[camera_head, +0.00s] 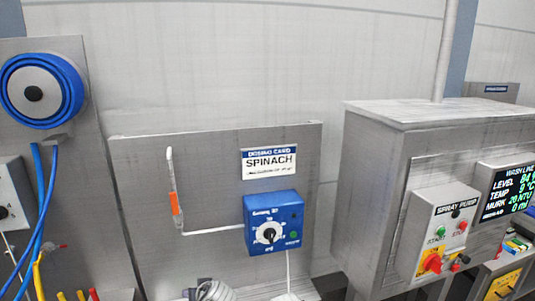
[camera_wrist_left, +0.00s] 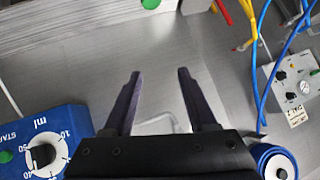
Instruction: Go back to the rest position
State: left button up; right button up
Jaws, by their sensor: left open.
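My left gripper (camera_wrist_left: 158,73) shows in the left wrist view with its two dark fingers apart and nothing between them. Below it is a grey metal surface. No gripper shows in the head view, and my right gripper is in neither view. A blue dosing box (camera_head: 273,222) with a white dial is mounted on a grey panel in the head view. The dosing box also shows at the lower left of the left wrist view (camera_wrist_left: 45,140), apart from the fingers.
A blue hose reel (camera_head: 42,90) hangs at the left. A dosing card reading spinach (camera_head: 268,161) is above the dosing box. At the right are a spray pump panel (camera_head: 441,232) and a wash line display (camera_head: 508,190). Coloured hoses (camera_wrist_left: 262,60) run at the right of the wrist view.

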pick_arm(q)
jog(key=s+d+f+m+g+h+b, duration=0.1)
jog(key=s+d+f+m+g+h, duration=0.1)
jog(key=s+d+f, duration=0.4)
jog(key=s+d+f+m+g+h+b, duration=0.2)
jog(key=s+d+f+m+g, duration=0.3)
jog(key=s+d, duration=0.4)
jog(key=shift+s+d+f+g+h, duration=0.15)
jog(key=shift+s+f+g+h, duration=0.35)
jog(key=shift+s, duration=0.4)
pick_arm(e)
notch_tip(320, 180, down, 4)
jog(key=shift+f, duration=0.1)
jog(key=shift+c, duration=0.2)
